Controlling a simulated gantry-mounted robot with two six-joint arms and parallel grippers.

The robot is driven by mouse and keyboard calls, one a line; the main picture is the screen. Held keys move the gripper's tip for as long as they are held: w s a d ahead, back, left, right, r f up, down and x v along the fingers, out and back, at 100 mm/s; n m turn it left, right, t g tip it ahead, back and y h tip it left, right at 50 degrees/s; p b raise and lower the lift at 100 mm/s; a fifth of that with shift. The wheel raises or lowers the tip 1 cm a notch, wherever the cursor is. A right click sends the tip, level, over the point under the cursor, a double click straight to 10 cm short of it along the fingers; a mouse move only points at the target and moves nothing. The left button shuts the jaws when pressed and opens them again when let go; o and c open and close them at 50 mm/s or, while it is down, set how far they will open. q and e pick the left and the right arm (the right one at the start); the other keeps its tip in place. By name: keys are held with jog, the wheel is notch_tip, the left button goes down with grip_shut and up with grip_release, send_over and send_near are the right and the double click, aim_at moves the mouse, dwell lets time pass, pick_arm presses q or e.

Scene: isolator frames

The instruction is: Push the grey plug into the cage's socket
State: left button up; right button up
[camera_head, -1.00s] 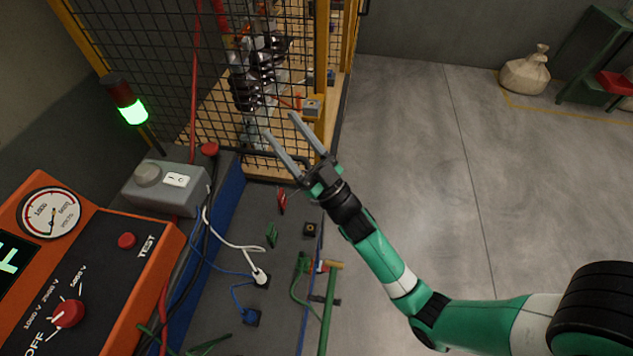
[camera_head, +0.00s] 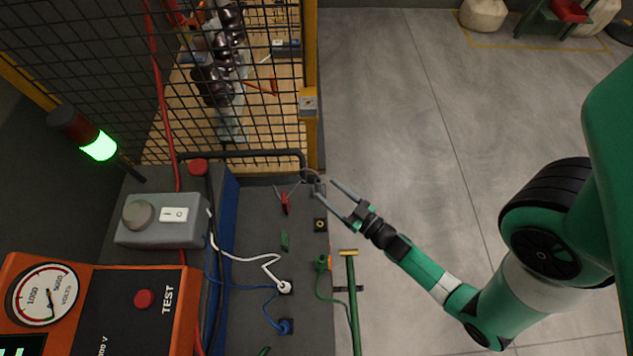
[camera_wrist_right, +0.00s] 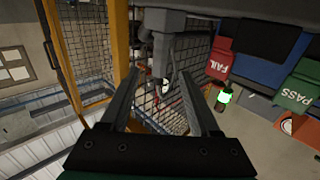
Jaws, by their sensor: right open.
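A small grey piece (camera_head: 319,188), which looks like the grey plug with a thin grey cable loop, is at the bench's back right corner. My right gripper (camera_head: 326,189) is open, its fingertips beside this piece; I cannot tell whether they touch. In the right wrist view, a grey body (camera_wrist_right: 160,48) with a dark cable shows beyond and between the spread fingers (camera_wrist_right: 162,68). A grey box that looks like the cage's socket (camera_head: 308,103) is on the yellow cage post, farther back. My left gripper is not in view.
The mesh cage (camera_head: 235,130) stands behind the bench (camera_head: 255,215). A red clip (camera_head: 285,203), a white plug (camera_head: 284,287) and a blue plug (camera_head: 286,326) with cables are on the bench.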

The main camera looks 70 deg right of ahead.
aim_at(316, 180)
jog(key=b+x, duration=0.1)
jog(key=x, duration=0.7)
grip_shut()
dwell(0.3)
